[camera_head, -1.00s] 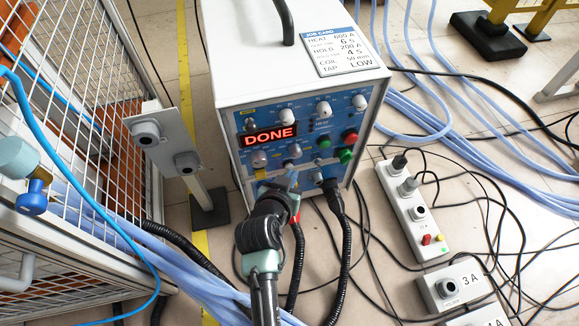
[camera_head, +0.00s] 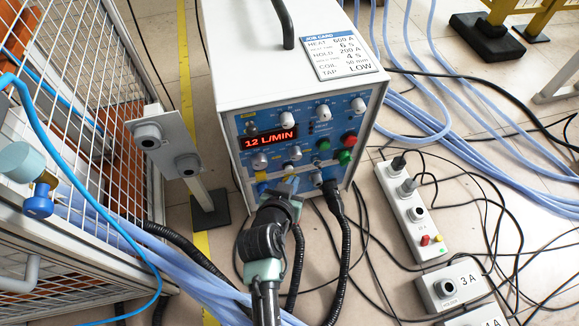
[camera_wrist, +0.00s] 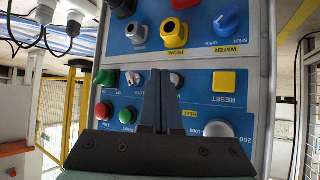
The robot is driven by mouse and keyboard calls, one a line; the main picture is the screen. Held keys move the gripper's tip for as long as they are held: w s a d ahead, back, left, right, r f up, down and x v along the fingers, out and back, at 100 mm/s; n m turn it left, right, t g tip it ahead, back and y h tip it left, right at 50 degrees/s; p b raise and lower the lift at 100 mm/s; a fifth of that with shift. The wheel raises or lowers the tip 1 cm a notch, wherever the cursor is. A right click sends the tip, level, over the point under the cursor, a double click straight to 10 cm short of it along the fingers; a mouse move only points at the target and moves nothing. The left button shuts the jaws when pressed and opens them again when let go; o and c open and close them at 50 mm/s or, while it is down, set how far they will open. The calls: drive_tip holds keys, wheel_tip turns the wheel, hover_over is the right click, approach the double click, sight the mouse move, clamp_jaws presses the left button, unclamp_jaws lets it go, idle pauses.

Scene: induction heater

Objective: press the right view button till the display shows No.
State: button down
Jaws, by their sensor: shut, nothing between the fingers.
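The heater's control panel (camera_head: 310,130) is blue, with a red-lit display (camera_head: 268,141) reading "12 L/MIN". My gripper (camera_head: 292,181) is shut and empty, in front of the lower part of the panel. In the wrist view the panel appears upside down, and the shut fingers (camera_wrist: 160,75) point across it. A small round metal button (camera_wrist: 177,80) is partly hidden behind the fingertips. Its label is too small and covered to read, so I cannot tell whether it is the right view button. Whether the fingertips touch it is unclear.
Black cables (camera_head: 340,230) hang from the panel's front. A grey post box (camera_head: 166,140) and mesh cage (camera_head: 95,110) stand left; a power strip (camera_head: 405,230) lies right.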

drive_tip(key=shift+s, duration=0.1)
drive_tip(key=s, duration=0.1)
drive_tip(key=s+d+p, duration=0.1)
drive_tip(key=s, duration=0.1)
drive_tip(key=s+p, duration=0.1)
drive_tip(key=shift+s+d, duration=0.3)
idle(1.0)
